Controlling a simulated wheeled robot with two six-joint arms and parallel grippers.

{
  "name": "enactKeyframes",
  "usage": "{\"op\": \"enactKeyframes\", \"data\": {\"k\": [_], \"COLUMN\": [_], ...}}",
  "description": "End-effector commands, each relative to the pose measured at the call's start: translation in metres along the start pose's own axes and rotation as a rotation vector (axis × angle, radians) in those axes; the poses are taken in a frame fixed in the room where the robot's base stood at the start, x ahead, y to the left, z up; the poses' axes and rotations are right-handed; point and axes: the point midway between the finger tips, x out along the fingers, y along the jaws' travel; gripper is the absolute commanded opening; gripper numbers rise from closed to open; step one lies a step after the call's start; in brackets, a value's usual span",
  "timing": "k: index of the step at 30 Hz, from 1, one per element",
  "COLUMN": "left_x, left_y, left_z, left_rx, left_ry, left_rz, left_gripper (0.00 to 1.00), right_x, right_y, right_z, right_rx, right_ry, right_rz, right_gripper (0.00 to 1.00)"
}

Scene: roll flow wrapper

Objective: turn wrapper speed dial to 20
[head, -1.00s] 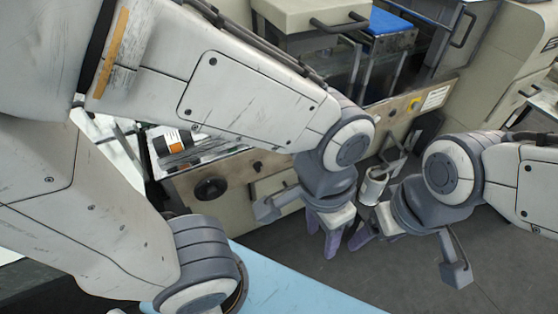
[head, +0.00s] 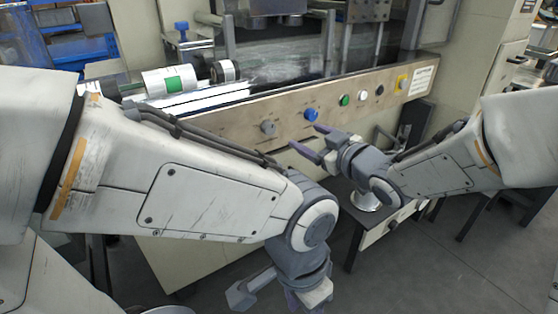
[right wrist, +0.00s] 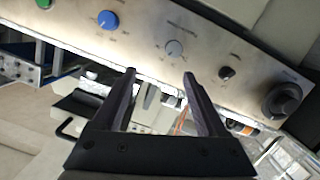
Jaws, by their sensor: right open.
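The front panel (head: 345,105) carries a grey dial (head: 268,127) and a blue dial (head: 310,114). The right wrist view shows the blue dial (right wrist: 107,19), the grey dial (right wrist: 174,48), a small black dial (right wrist: 226,73) and a large black dial (right wrist: 282,100). Their labels are too small to read, so I cannot tell which is the speed dial. My right gripper (head: 307,140) is open and empty in front of the panel. In the right wrist view, its fingertips (right wrist: 158,74) appear just below the grey dial, with nothing between them. My left gripper (head: 304,302) hangs low at the bottom edge.
Green (head: 344,100), white (head: 363,96) and black (head: 379,90) controls and a yellow one (head: 402,81) sit along the panel's right.

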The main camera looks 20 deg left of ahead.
Motion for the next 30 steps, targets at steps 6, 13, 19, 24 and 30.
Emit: {"op": "enactKeyframes", "data": {"k": [6, 13, 19, 24, 30], "left_x": [0.055, 0.063, 0.073, 0.082, 0.087], "left_y": [-0.004, -0.004, -0.005, -0.006, -0.006], "left_z": [0.003, 0.003, 0.004, 0.004, 0.004], "left_rx": [0.0, 0.0, 0.0, 0.0, 0.0], "left_ry": [0.001, 0.001, 0.001, 0.001, 0.001], "left_rz": [0.0, 0.0, 0.0, 0.0, 0.0], "left_gripper": [0.5, 0.5, 0.5, 0.5, 0.5], "right_x": [0.018, 0.029, 0.062, 0.093, 0.115], "right_y": [-0.017, -0.021, -0.024, -0.026, -0.027], "right_z": [0.03, 0.027, 0.021, 0.014, 0.009], "right_rx": [-0.032, -0.041, -0.042, -0.041, -0.041], "right_ry": [0.165, 0.214, 0.214, 0.213, 0.211], "right_rz": [-0.052, -0.071, -0.071, -0.07, -0.069], "right_gripper": [0.75, 0.75, 0.75, 0.75, 0.75]}}
